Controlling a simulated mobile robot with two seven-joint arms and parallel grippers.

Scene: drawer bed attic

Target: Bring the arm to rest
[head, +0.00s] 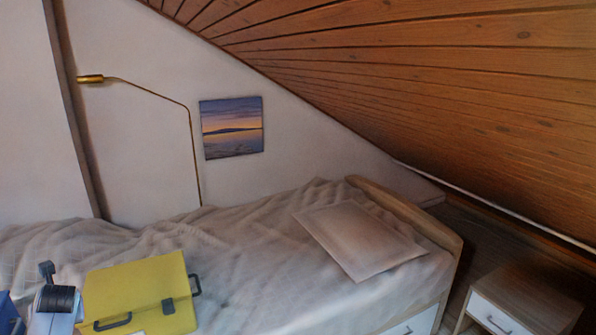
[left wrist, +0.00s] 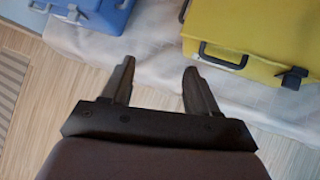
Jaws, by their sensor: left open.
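My left gripper (left wrist: 157,82) shows in the left wrist view with its two dark fingers spread apart and nothing between them. It is above the striped wooden floor, near the edge of the bed. Part of my left arm (head: 55,300) comes in at the lower left of the head view; its fingers are not clearly seen there. My right gripper is in neither view.
A yellow case (head: 138,290) with dark handles lies on the bed (head: 270,255); the wrist view shows it right of the fingers. A blue case (left wrist: 92,20) is left of them. A pillow (head: 357,238), a nightstand (head: 525,298) and the sloped wooden ceiling are to the right.

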